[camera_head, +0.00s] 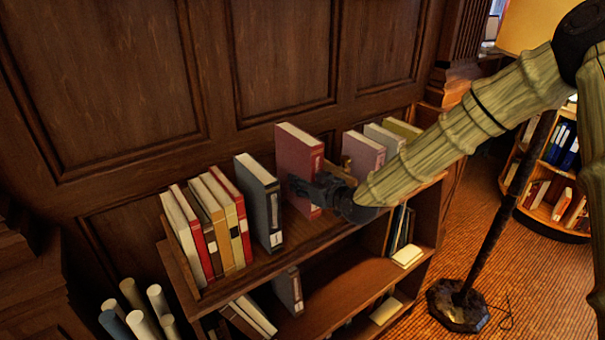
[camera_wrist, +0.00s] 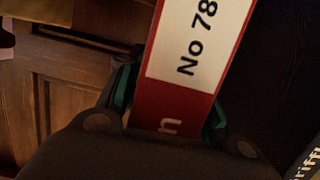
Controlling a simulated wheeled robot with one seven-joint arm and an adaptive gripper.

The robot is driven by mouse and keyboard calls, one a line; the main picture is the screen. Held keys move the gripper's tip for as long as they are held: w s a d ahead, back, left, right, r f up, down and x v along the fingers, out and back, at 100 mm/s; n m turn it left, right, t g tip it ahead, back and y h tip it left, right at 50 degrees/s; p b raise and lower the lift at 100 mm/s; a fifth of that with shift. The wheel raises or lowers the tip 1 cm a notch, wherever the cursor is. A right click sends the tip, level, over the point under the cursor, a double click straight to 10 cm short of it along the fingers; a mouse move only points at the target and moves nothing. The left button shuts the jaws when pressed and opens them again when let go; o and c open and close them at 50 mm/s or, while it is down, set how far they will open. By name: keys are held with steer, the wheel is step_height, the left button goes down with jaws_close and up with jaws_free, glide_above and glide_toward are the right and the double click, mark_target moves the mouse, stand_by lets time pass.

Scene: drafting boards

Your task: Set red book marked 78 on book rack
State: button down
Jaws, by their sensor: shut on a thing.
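The red book marked 78 (camera_head: 297,165) is upright over the top of the wooden book rack (camera_head: 305,238), in a gap between a dark grey book and a pink book. My gripper (camera_head: 318,188) is shut on its spine side. In the wrist view the red book (camera_wrist: 172,108) stands between my fingers (camera_wrist: 170,95), with its white label reading "No 78". I cannot tell whether the book's lower edge touches the rack, since the gripper partly covers it.
The dark grey book (camera_head: 259,203) stands left of the red book, beyond it several books in a row. A pink book (camera_head: 362,155) and other books stand to the right. Rolled papers (camera_head: 140,308) are at the lower left. A lamp base (camera_head: 458,305) stands on the floor at right.

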mark_target(303, 198)
steer(key=shift+f+p, duration=0.95)
steer(key=shift+f, duration=1.7)
steer(key=shift+f, duration=0.15)
steer(key=c, duration=1)
jaws_free()
steer(key=shift+o, duration=0.2)
steer(key=shift+s, duration=0.1)
steer(key=shift+s+d, duration=0.25)
steer(key=b+v, duration=0.4)
steer(key=v, duration=0.7)
steer(key=shift+s+d, duration=0.1)
steer(key=shift+s, duration=0.05)
